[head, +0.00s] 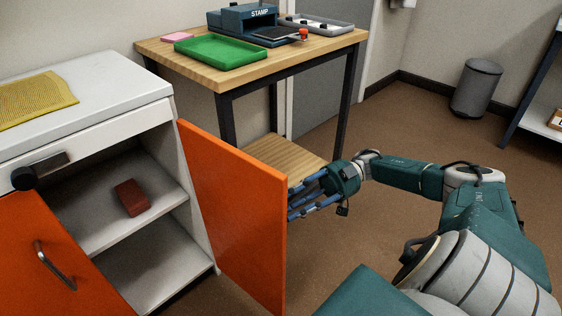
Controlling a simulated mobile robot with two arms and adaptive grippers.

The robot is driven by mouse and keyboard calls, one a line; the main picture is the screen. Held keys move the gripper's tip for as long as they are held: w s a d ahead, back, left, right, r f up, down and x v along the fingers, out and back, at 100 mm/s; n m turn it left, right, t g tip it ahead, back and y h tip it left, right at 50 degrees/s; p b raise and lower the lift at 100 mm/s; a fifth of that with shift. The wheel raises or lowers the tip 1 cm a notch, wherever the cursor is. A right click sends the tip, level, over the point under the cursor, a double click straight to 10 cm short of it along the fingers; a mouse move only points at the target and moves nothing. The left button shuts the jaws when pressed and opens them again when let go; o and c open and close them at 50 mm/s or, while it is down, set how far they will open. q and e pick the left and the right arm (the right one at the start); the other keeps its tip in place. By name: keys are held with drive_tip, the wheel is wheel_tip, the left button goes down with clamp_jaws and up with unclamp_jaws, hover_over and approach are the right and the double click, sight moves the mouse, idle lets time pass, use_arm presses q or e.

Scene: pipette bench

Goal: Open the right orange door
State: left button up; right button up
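The right orange door (235,210) of the white cabinet (90,85) stands swung wide open, its free edge toward the room. The shelves behind it are exposed. My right gripper (297,205) is on the far side of this door, at its free edge. Its blue fingers point left at the door, and the door partly hides their tips. I cannot tell whether they touch it or how far they are spread. The door's handle is not visible. The left orange door (45,265), with a metal handle (55,265), is shut. My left gripper is out of view.
A red-brown block (131,197) lies on the upper shelf (95,222). A yellow mat (35,98) lies on the cabinet top. A wooden table (225,80) with a green tray (220,51) stands behind the door. Brown floor (400,150) is clear toward a grey bin (477,88).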

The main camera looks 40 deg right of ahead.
drive_tip(key=d, duration=0.4)
drive_tip(key=shift+s+d, duration=0.2)
drive_tip(key=shift+s, duration=0.2)
